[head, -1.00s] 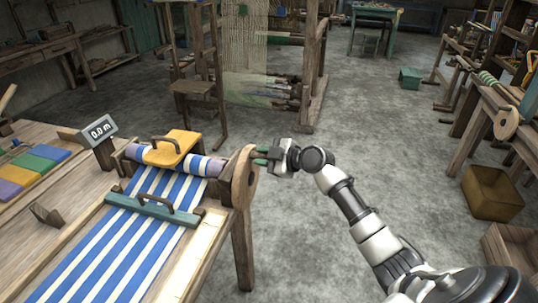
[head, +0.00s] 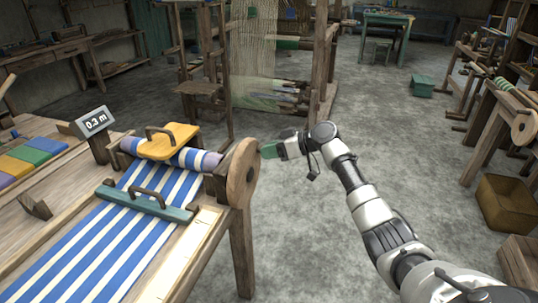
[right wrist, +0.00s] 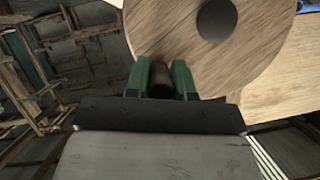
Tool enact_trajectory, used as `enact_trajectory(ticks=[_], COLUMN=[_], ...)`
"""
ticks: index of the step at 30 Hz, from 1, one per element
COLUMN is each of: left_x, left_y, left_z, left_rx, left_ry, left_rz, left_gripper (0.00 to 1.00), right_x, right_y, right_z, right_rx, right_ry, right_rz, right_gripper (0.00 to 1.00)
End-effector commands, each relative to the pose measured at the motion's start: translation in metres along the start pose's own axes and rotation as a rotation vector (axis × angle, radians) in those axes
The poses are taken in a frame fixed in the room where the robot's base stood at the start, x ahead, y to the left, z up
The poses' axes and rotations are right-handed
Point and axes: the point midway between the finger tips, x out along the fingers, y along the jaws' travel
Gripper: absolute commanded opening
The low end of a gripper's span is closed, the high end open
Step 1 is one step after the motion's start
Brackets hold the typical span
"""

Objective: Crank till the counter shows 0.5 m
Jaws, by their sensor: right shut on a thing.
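The counter (head: 94,122) stands on a wooden post at the left and reads 0.3 m. The round wooden crank wheel (head: 243,172) is at the right end of the cloth roller (head: 198,159); it also fills the top of the right wrist view (right wrist: 205,35). My right gripper (head: 268,151) is at the wheel's right side. In the right wrist view its green fingers (right wrist: 161,80) are shut around a dark crank handle (right wrist: 161,77). Blue and white striped cloth (head: 110,240) runs up to the roller. My left gripper is not in view.
A yellow block with a handle (head: 167,143) rests on the roller. A teal bar with a handle (head: 146,203) lies across the cloth. Coloured pieces (head: 35,154) lie at the left. The floor right of the wheel is clear, with a wooden box (head: 507,203) farther right.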

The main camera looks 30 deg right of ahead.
Motion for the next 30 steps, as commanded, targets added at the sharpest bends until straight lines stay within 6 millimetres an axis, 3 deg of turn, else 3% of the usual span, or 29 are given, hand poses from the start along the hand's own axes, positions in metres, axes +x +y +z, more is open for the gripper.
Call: enact_trajectory(ticks=[8, 12, 18, 30], left_x=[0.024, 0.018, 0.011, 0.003], left_y=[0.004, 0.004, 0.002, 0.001], left_z=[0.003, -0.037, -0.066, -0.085], left_rx=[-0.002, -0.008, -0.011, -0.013], left_ry=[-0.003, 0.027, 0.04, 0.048], left_rz=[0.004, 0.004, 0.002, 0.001], left_gripper=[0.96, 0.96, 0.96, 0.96], right_x=[0.008, 0.01, 0.013, 0.015], right_y=[0.012, 0.016, 0.018, 0.019], right_z=[0.019, 0.025, 0.032, 0.037], right_rx=[0.23, 0.322, 0.418, 0.484], right_ry=[0.003, 0.002, 0.002, -0.002], right_rz=[-0.092, -0.13, -0.17, -0.198], right_gripper=[0.0, 0.0, 0.0, 0.0])
